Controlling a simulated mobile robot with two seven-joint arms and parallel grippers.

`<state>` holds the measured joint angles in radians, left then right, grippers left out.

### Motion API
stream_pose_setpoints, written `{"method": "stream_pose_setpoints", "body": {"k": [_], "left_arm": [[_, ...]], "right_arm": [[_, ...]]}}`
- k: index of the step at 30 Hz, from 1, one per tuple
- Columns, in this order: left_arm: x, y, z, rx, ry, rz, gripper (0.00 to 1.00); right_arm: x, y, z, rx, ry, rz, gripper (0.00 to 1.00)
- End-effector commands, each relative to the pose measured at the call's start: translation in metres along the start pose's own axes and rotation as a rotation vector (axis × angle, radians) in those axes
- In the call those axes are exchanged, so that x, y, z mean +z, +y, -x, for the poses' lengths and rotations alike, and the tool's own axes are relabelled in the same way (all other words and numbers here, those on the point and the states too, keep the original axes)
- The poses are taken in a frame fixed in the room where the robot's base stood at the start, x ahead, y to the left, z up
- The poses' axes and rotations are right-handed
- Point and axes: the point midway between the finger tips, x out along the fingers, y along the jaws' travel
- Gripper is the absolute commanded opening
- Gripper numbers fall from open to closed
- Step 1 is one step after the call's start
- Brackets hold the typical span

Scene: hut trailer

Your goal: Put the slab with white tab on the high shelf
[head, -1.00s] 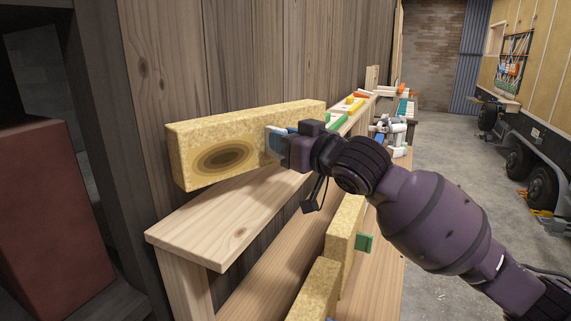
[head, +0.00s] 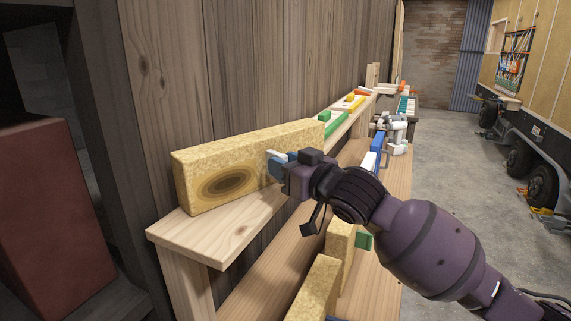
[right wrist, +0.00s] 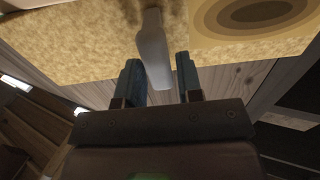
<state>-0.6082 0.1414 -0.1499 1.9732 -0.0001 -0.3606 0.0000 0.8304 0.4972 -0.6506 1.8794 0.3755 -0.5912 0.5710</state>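The slab with white tab (head: 240,163) is a long yellow speckled block with dark oval rings on its face. It stands on its long edge on the high shelf (head: 215,232), close to the plank wall. Its white tab (head: 274,156) sticks out towards my right gripper (head: 280,165). In the right wrist view, the white tab (right wrist: 154,52) lies between the two blue fingers of my right gripper (right wrist: 160,66), which are apart with a gap visible beside the tab. My left gripper is not in view.
On the lower shelf (head: 385,240) stand a slab with a green tab (head: 340,240) and another slab (head: 316,287) in front. Green, yellow and orange pieces (head: 345,110) lie further back along the high shelf. The high shelf's near end is bare. A reddish-brown box (head: 50,215) stands at left.

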Motion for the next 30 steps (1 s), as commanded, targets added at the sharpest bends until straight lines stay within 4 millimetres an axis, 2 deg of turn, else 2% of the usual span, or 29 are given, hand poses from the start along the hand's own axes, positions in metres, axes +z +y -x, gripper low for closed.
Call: {"method": "stream_pose_setpoints", "body": {"k": [1,3,14,20,30], "left_arm": [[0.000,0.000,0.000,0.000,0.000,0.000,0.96],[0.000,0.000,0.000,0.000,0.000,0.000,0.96],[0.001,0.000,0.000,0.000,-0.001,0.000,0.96],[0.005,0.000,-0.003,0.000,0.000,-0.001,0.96],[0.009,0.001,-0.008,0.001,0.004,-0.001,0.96]], "right_arm": [[0.000,0.000,0.000,0.000,0.000,0.000,0.41],[0.000,0.000,0.000,0.000,0.000,0.000,0.49],[-0.002,0.001,0.004,0.001,-0.001,0.000,0.49],[-0.001,0.001,0.031,0.001,0.000,0.000,0.49],[-0.001,0.000,0.094,0.001,0.000,0.001,0.49]]}}
